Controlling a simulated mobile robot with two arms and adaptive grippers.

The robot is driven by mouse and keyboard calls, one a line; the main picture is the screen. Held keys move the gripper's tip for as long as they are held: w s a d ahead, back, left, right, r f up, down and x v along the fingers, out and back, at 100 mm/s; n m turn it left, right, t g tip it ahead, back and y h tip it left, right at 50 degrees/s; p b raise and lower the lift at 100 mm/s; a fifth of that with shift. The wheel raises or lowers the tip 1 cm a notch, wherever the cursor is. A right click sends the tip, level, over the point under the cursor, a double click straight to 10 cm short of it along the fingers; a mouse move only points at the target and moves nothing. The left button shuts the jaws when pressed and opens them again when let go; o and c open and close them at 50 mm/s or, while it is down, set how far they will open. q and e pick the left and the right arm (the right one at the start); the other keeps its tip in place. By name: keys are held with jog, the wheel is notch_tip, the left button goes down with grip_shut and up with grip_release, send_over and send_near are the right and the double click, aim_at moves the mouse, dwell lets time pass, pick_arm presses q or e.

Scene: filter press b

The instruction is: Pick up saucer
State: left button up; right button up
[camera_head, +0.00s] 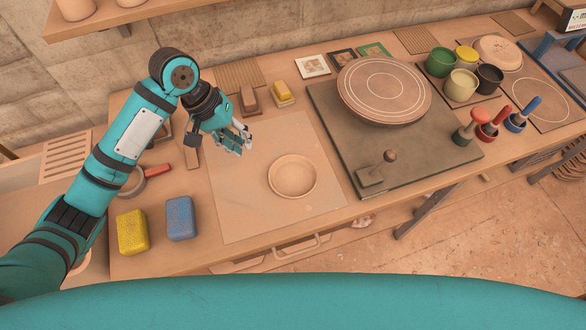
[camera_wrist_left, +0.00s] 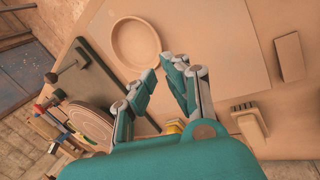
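The saucer (camera_head: 293,177) is a shallow, round, clay-coloured dish with a raised rim. It lies upright and empty on a pale square mat (camera_head: 240,218) on the workbench. My left gripper (camera_head: 241,143) hangs above the mat, to the left of and behind the saucer, not touching it. In the left wrist view, the saucer (camera_wrist_left: 135,43) lies beyond the fingertips (camera_wrist_left: 164,68), slightly to the left. The fingers are apart with nothing between them. My right gripper is in neither view.
Right of the mat stands a turntable wheel (camera_head: 384,90) on a dark board (camera_head: 430,150) with a small knobbed lever (camera_head: 378,170). Yellow (camera_head: 132,232) and blue (camera_head: 180,218) sponges lie front left. Several cups (camera_head: 440,62) stand back right. The mat around the saucer is clear.

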pick_arm(q)
send_near(270, 173)
jog(key=p+x, duration=0.1)
jog(key=x, duration=0.2)
jog(key=shift+d+f, duration=0.15)
jog(key=shift+f, duration=0.35)
jog(key=shift+d+f+p, duration=0.15)
jog(key=shift+f+p, duration=0.15)
jog(key=shift+p, duration=0.1)
jog(key=p+x, duration=0.1)
jog(key=x, duration=0.2)
jog(key=shift+d+f, duration=0.15)
jog(key=shift+f, duration=0.1)
jog(key=shift+d+f, duration=0.1)
jog(key=shift+f, duration=0.25)
grip_shut()
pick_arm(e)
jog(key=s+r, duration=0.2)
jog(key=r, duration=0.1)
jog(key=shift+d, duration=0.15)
pick_arm(q)
jog(key=shift+r, duration=0.1)
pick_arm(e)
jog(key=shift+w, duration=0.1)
